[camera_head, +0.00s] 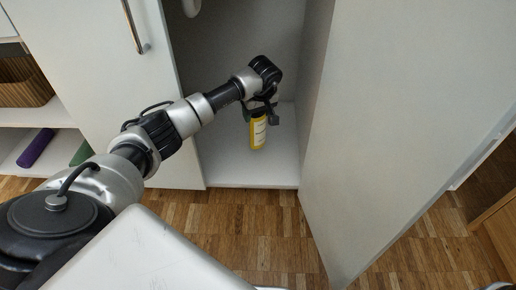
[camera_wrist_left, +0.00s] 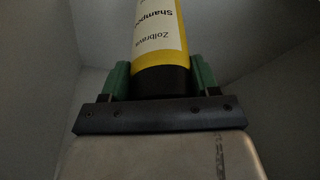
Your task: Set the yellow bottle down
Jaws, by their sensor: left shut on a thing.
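The yellow bottle (camera_head: 258,134) is inside the open cabinet in the head view, roughly upright, with a white label. It also shows in the left wrist view (camera_wrist_left: 160,45), where the label reads "Zolbrava Shampoo" and the black cap end is between the green finger pads. My left gripper (camera_head: 260,110) is shut on the bottle near its dark top; it also shows in the wrist view (camera_wrist_left: 162,82). The bottle's lower end is over or on the cabinet floor (camera_head: 225,165); I cannot tell whether it touches. My right gripper is not in view.
The open cabinet door (camera_head: 395,110) stands to the right of my arm. A closed door panel (camera_head: 105,70) with a metal handle is on the left. Left shelves hold a wicker basket (camera_head: 22,82) and a purple roll (camera_head: 36,148). The cabinet floor around the bottle looks clear.

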